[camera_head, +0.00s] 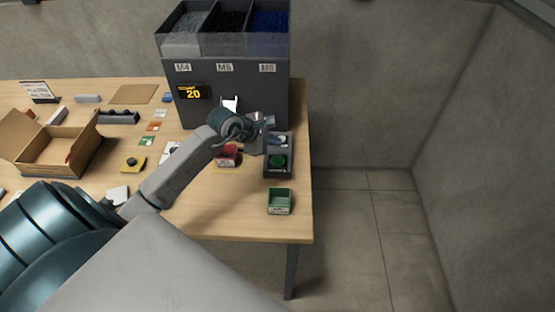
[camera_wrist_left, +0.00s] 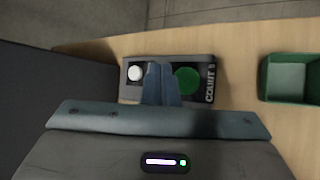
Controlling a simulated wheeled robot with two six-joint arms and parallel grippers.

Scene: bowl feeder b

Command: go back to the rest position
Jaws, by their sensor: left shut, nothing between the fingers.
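My left gripper (camera_head: 262,138) reaches over the right part of the table, in front of the feeder and close to the button box (camera_head: 278,172). In the left wrist view my left gripper (camera_wrist_left: 161,68) shows its two fingers together with nothing between them. The fingers lie across the view of the button box (camera_wrist_left: 207,62), between its white button (camera_wrist_left: 134,73) and its green button (camera_wrist_left: 187,80). I cannot tell whether they touch the box. My right gripper is in neither view.
A green tray (camera_head: 279,208) stands near the table's right front. A red bin (camera_head: 227,161) and an open cardboard box (camera_head: 28,152) stand further left. Floor right of the table is clear.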

